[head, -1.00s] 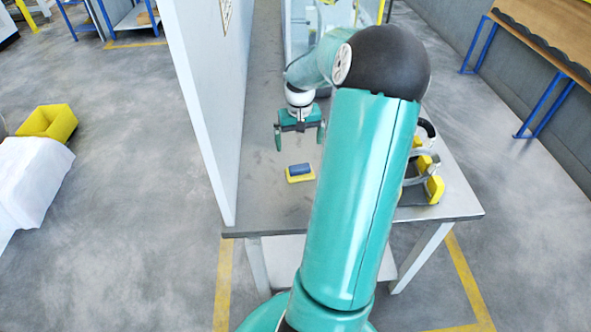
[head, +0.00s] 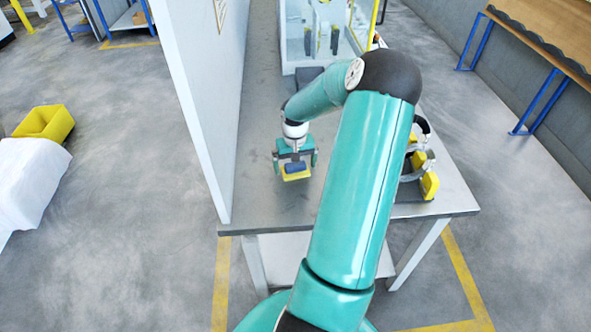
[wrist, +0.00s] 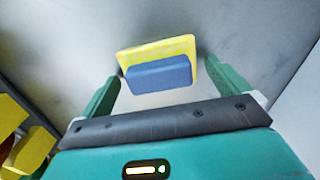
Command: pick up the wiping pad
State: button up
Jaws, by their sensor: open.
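The wiping pad (head: 296,172) has a yellow base with a blue block on top and lies on the grey metal table. In the wrist view the pad (wrist: 158,62) lies ahead of and between the fingertips. My gripper (head: 295,163) is open and above the pad, its two teal fingers on either side. The height left between fingertips and table is hard to tell.
A white panel (head: 205,100) stands along the table's left side. A yellow-and-black device with a curved grey part (head: 420,165) sits at the right, partly behind my arm. A clear-walled enclosure (head: 320,40) stands at the back. The table's front strip (head: 270,212) is bare.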

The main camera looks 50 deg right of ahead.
jog(key=c, duration=0.9)
jog(key=shift+r, duration=0.55)
notch_tip(320, 180, up, 2)
jog(key=shift+r, duration=0.1)
jog(key=d+r, duration=0.3)
jog(key=d, duration=0.1)
jog(key=w+d+r, duration=0.1)
jog(key=d+r, duration=0.2)
jog(key=d, duration=0.2)
jog(key=w+d+r, duration=0.1)
jog(key=d+r, duration=0.2)
jog(key=d, duration=0.2)
jog(key=shift+r, duration=0.4)
